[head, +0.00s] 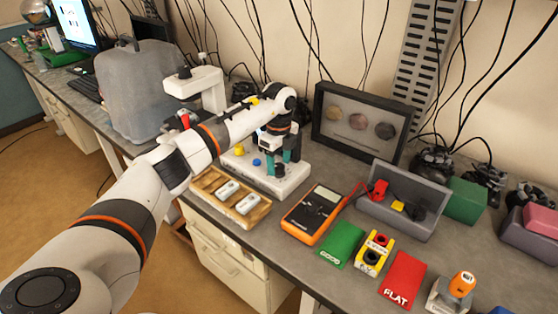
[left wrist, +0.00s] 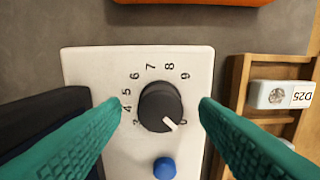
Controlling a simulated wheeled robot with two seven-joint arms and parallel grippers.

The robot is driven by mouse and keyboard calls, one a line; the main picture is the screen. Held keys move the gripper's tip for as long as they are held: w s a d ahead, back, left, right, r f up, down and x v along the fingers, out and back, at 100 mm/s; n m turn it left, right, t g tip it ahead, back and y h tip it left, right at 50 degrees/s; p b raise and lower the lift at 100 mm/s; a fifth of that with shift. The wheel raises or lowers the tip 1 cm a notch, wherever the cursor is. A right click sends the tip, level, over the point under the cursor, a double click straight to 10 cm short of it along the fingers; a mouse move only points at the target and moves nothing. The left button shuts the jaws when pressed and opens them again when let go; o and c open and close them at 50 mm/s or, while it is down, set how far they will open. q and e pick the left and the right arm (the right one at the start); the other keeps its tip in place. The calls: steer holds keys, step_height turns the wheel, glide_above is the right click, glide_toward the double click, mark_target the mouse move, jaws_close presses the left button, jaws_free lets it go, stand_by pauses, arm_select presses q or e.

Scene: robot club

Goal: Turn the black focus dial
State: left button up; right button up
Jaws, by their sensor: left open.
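The black focus dial (left wrist: 157,100) sits on a white base plate (left wrist: 85,68) in the left wrist view, with printed numbers around it. Its white pointer line points to the lower right, near the last mark. My left gripper (left wrist: 160,104) is open, with one teal finger on each side of the dial. A gap shows between each fingertip and the dial. My right gripper is not in view.
A blue knob (left wrist: 164,168) is beside the dial, and a yellow knob (head: 239,150) is further left. A wooden tray (head: 258,217) with white blocks lies in front of the base. An orange multimeter (head: 314,211) lies to the right. The microscope's white arm (head: 196,84) rises behind.

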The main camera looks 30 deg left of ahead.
arm_select(q)
steer(key=shift+f, duration=0.5)
steer(key=c, duration=1)
steer(key=shift+o, duration=0.2)
